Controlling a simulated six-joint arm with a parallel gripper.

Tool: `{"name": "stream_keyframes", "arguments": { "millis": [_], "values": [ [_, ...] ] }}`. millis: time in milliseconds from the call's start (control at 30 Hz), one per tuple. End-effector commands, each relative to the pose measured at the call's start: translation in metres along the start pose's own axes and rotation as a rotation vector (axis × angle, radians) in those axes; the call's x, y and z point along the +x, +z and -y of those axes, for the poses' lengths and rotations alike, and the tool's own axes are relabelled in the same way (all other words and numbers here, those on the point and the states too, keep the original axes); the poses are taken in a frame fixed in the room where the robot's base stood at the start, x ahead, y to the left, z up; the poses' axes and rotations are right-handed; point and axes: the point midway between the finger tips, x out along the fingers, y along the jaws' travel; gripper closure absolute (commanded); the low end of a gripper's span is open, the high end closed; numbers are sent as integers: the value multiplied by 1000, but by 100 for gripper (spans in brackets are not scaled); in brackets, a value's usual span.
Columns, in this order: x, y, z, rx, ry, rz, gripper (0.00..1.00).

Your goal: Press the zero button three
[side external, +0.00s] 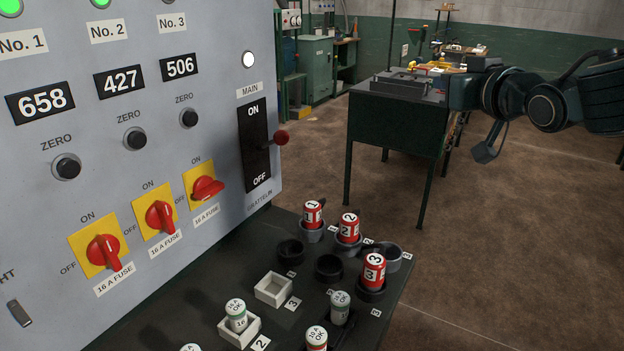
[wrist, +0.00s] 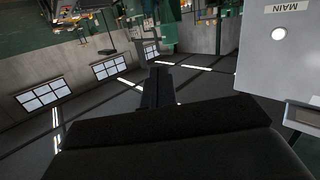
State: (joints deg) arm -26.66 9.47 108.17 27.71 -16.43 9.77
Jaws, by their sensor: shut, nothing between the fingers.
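The zero button under No. 3 (side external: 189,118) is a round black knob on the grey panel (side external: 225,60), below a display reading 506 (side external: 180,66). The zero buttons for No. 1 (side external: 66,167) and No. 2 (side external: 134,138) sit to its left, under displays reading 658 and 427. My gripper (side external: 455,92) is at the right of the side view, well away from the panel. In the wrist view its dark fingers (wrist: 158,88) are shut and empty. The zero buttons are not visible in the wrist view.
A red-handled MAIN switch (side external: 257,145) stands up at ON, its lever sticking out. Red fuse knobs (side external: 205,188) lie below the buttons. A dark shelf (side external: 350,265) with several red and white fuses juts out below. The space between panel and gripper looks open.

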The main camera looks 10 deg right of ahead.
Motion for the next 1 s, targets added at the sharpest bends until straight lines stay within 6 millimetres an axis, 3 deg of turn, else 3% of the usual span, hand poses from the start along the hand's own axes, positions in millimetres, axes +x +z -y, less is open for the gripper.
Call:
{"name": "stream_keyframes", "arguments": {
  "millis": [200,533,767,1000],
  "values": [
    [27,-6,48,-27,-36,-135,100],
    [47,-6,128,-69,-109,-348,100],
    [46,2,188,-99,-178,-499,100],
    [32,21,252,-131,-266,-655,100]
  ]
}}
